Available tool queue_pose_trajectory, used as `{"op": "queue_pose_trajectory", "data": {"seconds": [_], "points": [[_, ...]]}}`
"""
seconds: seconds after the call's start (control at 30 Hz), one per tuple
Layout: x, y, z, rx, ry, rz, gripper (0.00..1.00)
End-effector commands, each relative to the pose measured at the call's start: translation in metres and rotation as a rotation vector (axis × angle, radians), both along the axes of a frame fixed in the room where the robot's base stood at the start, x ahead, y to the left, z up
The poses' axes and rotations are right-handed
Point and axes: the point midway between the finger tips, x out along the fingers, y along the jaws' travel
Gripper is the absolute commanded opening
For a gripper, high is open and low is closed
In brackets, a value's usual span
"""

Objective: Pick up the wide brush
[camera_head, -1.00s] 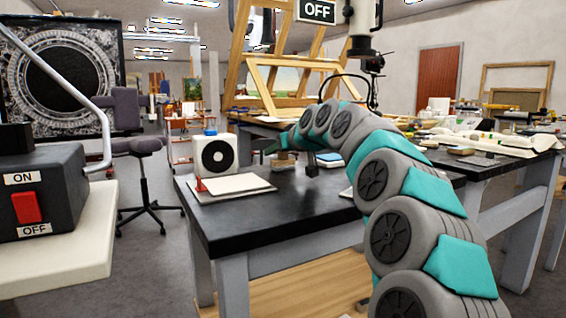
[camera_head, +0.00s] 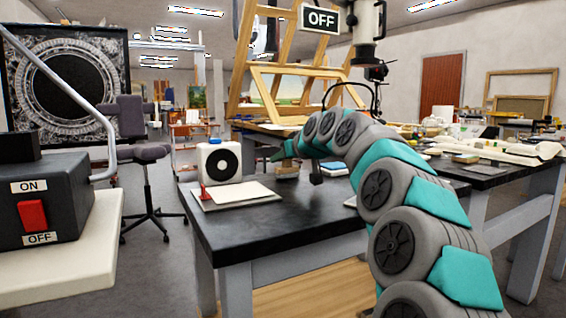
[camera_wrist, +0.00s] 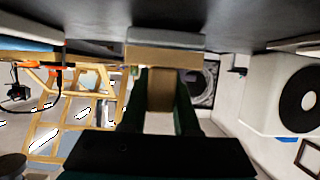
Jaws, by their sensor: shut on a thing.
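The wide brush (camera_wrist: 168,57) has a wood-coloured body with a grey end strip and a narrower handle in the wrist view. My gripper (camera_wrist: 160,92) is shut on the handle, with a dark finger on each side. The grey end points at the dark table top; I cannot tell whether it touches. My fingers hide part of the handle.
A white box with a black disc (camera_head: 219,160) stands left of my gripper. A pale board (camera_head: 238,194) lies before it on the table. A wooden easel (camera_head: 262,95) rises behind. A switch box (camera_head: 42,200) is at the near left. The table's front is clear.

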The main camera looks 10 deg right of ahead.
Motion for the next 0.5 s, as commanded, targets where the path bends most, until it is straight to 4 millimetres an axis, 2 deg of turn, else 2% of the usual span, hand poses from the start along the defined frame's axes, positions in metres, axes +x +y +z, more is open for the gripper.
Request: {"op": "queue_pose_trajectory", "data": {"seconds": [0.5], "points": [[0.000,0.000,0.028,-0.001,-0.001,-0.001,0.00]]}}
